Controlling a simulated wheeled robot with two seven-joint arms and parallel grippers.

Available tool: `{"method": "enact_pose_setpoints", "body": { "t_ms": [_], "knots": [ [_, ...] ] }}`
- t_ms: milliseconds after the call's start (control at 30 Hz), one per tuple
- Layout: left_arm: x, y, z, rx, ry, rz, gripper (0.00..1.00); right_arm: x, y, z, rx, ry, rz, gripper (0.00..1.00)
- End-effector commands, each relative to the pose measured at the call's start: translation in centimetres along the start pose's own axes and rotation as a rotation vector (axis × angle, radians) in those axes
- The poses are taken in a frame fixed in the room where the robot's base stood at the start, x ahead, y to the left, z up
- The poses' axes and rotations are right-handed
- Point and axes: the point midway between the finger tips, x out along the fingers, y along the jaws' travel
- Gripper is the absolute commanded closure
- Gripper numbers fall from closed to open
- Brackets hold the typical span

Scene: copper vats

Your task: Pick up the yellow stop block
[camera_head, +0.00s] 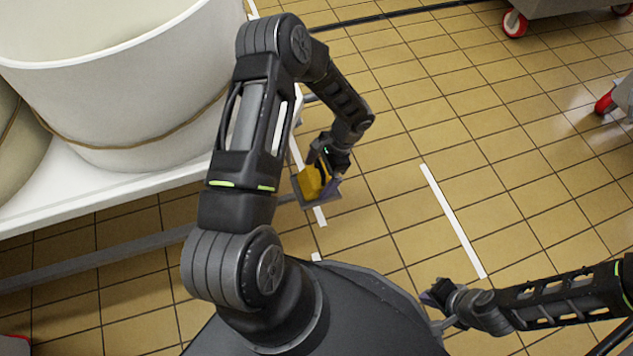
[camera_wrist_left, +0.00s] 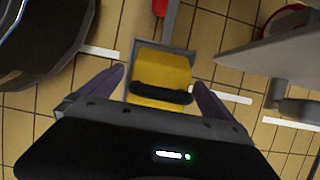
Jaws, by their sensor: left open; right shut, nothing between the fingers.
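The yellow stop block (camera_head: 311,183) sits on a small grey tray (camera_head: 328,202) beside the white platform. In the left wrist view the yellow stop block (camera_wrist_left: 165,68) lies ahead, with a dark bar across its near part. My left gripper (camera_head: 326,172) is open at the block. In the left wrist view its purple fingers (camera_wrist_left: 160,80) are spread either side of the block, with gaps showing. My arm and gripper hide part of the block in the head view. My right gripper (camera_head: 438,293) is shut and empty, low over the tiled floor.
A large white vat (camera_head: 130,75) stands on a white platform (camera_head: 100,195) at the left, close to my left arm. Wheeled grey equipment (camera_head: 565,7) with red casters is at the top right. The tiled floor (camera_head: 440,130) between is clear, with white stripes.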

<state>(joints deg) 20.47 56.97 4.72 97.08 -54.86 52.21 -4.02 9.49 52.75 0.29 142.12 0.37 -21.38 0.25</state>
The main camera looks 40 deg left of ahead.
Motion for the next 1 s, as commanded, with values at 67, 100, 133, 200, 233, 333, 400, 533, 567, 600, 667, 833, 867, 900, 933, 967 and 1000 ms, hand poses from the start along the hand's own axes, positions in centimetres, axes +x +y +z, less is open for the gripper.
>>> {"method": "enact_pose_setpoints", "body": {
  "t_ms": [67,100,133,200,233,333,400,533,567,600,667,833,867,900,933,967,1000],
  "knots": [
    [1.18,0.03,-0.08,0.001,-0.001,0.0,0.0,0.54,0.17,-0.05,0.0,0.002,0.0,1.0],
    [1.42,0.04,-0.07,0.0,0.0,0.0,0.0,0.6,0.18,-0.07,0.0,0.003,0.0,1.0],
    [1.52,0.04,-0.05,0.0,0.0,0.0,0.0,0.61,0.18,-0.08,0.0,0.004,0.0,1.0],
    [1.56,0.03,-0.03,0.0,0.0,0.0,0.0,0.57,0.16,-0.09,0.0,0.004,0.0,1.0],
    [1.53,0.02,-0.02,0.0,0.0,0.0,0.0,0.55,0.15,-0.09,0.0,0.004,0.0,1.0],
    [1.5,0.02,-0.01,0.0,0.0,0.0,0.0,0.53,0.14,-0.09,0.0,0.004,0.0,1.0],
    [1.49,0.02,-0.01,0.0,0.0,0.0,0.0,0.53,0.14,-0.08,0.0,0.003,0.0,1.0],
    [1.48,0.01,-0.01,0.0,0.0,0.0,0.0,0.53,0.14,-0.08,0.0,0.003,0.0,1.0],
    [1.48,0.01,-0.01,0.0,0.0,0.0,0.0,0.53,0.14,-0.08,0.0,0.003,0.0,1.0],
    [1.48,0.01,-0.01,0.0,0.0,0.0,0.0,0.53,0.14,-0.08,0.0,0.003,0.0,1.0],
    [1.48,0.0,-0.01,0.0,0.0,-0.001,0.0,0.53,0.14,-0.07,0.0,0.003,0.0,1.0],
    [1.47,0.0,-0.01,0.0,0.0,-0.001,0.07,0.53,0.14,-0.07,0.0,0.003,0.0,1.0],
    [1.47,0.0,-0.01,0.0,0.0,-0.001,0.1,0.53,0.14,-0.07,0.0,0.003,0.0,1.0],
    [1.47,0.0,-0.01,0.0,0.0,-0.001,0.13,0.53,0.14,-0.07,0.0,0.003,0.0,1.0],
    [1.47,0.0,-0.01,0.0,0.0,-0.001,0.16,0.53,0.14,-0.06,0.0,0.003,0.0,1.0],
    [1.47,0.0,-0.01,0.0,0.0,-0.001,0.18,0.53,0.14,-0.06,0.0,0.003,0.0,1.0],
    [1.47,0.0,-0.01,0.0,0.0,-0.001,0.21,0.53,0.14,-0.06,0.0,0.003,0.0,1.0]
  ]
}}
